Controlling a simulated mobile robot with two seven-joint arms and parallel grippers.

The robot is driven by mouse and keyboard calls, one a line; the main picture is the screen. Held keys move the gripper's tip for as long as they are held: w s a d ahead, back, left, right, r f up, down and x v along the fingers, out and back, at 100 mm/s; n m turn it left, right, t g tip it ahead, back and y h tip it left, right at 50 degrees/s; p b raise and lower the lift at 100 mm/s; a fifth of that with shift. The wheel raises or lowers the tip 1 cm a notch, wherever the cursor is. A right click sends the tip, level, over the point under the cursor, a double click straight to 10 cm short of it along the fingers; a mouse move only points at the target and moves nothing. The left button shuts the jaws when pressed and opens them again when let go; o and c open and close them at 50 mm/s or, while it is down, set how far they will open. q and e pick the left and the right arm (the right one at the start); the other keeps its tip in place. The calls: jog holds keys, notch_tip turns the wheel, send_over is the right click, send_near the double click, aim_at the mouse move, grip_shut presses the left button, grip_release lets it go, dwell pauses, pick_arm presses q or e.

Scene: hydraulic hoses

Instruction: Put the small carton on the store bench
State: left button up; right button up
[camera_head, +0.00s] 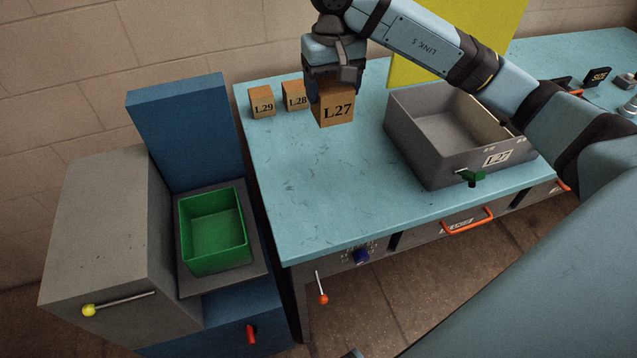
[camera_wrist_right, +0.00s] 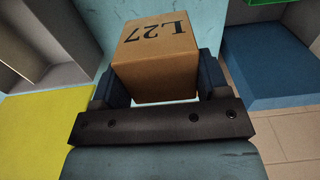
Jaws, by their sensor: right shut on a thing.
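The small carton L27 (camera_head: 337,108) is a brown box with black lettering. My right gripper (camera_head: 335,86) is shut on it from above, and its fingers grip two opposite sides in the right wrist view (camera_wrist_right: 157,75). The carton (camera_wrist_right: 155,62) hangs over the back part of a bench with a light blue top (camera_head: 310,190). I cannot tell whether its underside touches the bench. No sign names this as the store bench. My left gripper is not in view.
Cartons L29 (camera_head: 262,102) and L28 (camera_head: 294,95) stand left of the held carton. A grey open bin marked L27 (camera_head: 430,160) stands right. A green tray (camera_head: 213,262) sits in a blue and grey machine on the left. The bench's front left is clear.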

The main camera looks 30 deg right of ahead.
notch_tip(320, 180, down, 19)
jog(key=shift+s+p, duration=0.1)
jog(key=shift+p, duration=0.5)
jog(key=shift+f, duration=0.5)
jog(key=shift+f, duration=0.15)
jog(key=o, duration=1)
